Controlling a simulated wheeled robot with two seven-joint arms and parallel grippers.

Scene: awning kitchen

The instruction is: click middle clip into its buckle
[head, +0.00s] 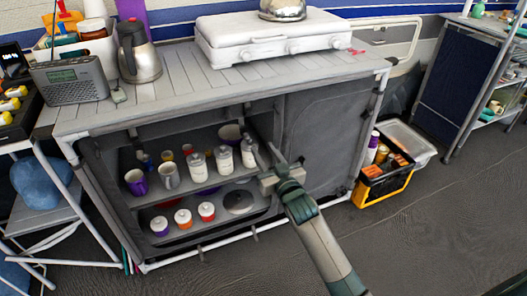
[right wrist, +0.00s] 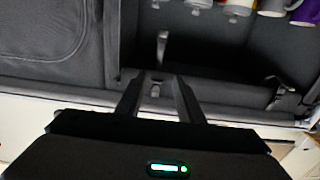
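The grey cabinet (head: 320,140) has its left front open, showing shelves, and a closed fabric panel on the right. In the right wrist view, a pale clip-like piece (right wrist: 162,48) stands out against the dark fabric. A smaller pale piece (right wrist: 155,90), perhaps the buckle, lies between my fingertips. A second clip-like piece (right wrist: 277,97) hangs further right. I cannot tell clip from buckle for certain. My right gripper (head: 259,155) is in front of the opening's right side; in the wrist view its fingers (right wrist: 157,88) are apart, with nothing clearly gripped. My left gripper is not in view.
Bottles (head: 197,165), mugs (head: 170,176) and lidded jars (head: 183,218) stand on the shelves close behind my right gripper. A kettle (head: 138,55) and a stove (head: 270,40) stand on top. A crate (head: 384,187) is right of the cabinet. The floor in front is clear.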

